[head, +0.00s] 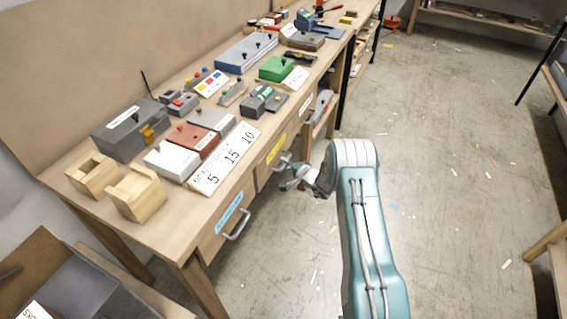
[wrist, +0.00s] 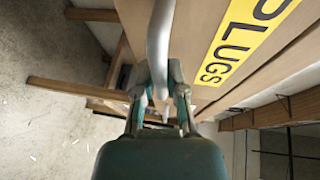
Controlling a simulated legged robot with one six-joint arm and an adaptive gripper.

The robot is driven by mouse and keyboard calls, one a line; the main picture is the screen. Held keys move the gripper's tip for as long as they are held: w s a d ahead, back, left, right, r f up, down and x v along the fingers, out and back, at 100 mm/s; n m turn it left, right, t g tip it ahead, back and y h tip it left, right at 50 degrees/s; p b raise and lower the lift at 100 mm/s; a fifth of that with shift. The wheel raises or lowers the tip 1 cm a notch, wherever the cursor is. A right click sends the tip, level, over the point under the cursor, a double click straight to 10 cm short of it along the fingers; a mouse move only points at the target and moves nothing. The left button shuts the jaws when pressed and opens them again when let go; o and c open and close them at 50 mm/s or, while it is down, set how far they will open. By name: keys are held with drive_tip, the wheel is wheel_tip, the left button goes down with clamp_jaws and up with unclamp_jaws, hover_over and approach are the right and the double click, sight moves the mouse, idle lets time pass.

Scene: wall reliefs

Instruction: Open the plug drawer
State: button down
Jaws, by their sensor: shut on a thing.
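The plug drawer is in the workbench front, with a yellow label (head: 276,149) that reads "PLUGS" in the wrist view (wrist: 240,38). Its grey metal bar handle (wrist: 160,35) runs down between my fingers in the wrist view. My gripper (wrist: 162,95) is shut on this handle, one finger on each side. In the head view my gripper (head: 290,184) is at the drawer's front, below the yellow label. The contact itself is small there and partly hidden by my wrist. I cannot tell clearly whether the drawer front stands out from the bench.
A drawer with a blue label (head: 228,213) and its own handle (head: 237,226) is nearer, to the left. The bench top holds wooden blocks (head: 135,194), a grey box (head: 128,130) and a number board (head: 225,160). The floor (head: 450,190) to the right is mostly clear.

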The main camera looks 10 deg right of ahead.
drive_tip(key=s+d, duration=0.7)
drive_tip(key=d, duration=0.3)
drive_tip(key=s+d, duration=0.8)
drive_tip(key=d, duration=0.2)
drive_tip(key=shift+s+d+f, duration=0.15)
drive_tip(key=shift+d+f, duration=0.1)
drive_tip(key=shift+d, duration=0.05)
drive_tip(key=c, duration=0.7)
unclamp_jaws()
drive_tip(key=shift+r, duration=0.1)
drive_tip(key=shift+d, duration=0.1)
drive_tip(key=v, duration=1.1)
drive_tip(key=shift+s+d, duration=0.25)
drive_tip(key=shift+d, duration=0.05)
drive_tip(key=shift+r, duration=0.1)
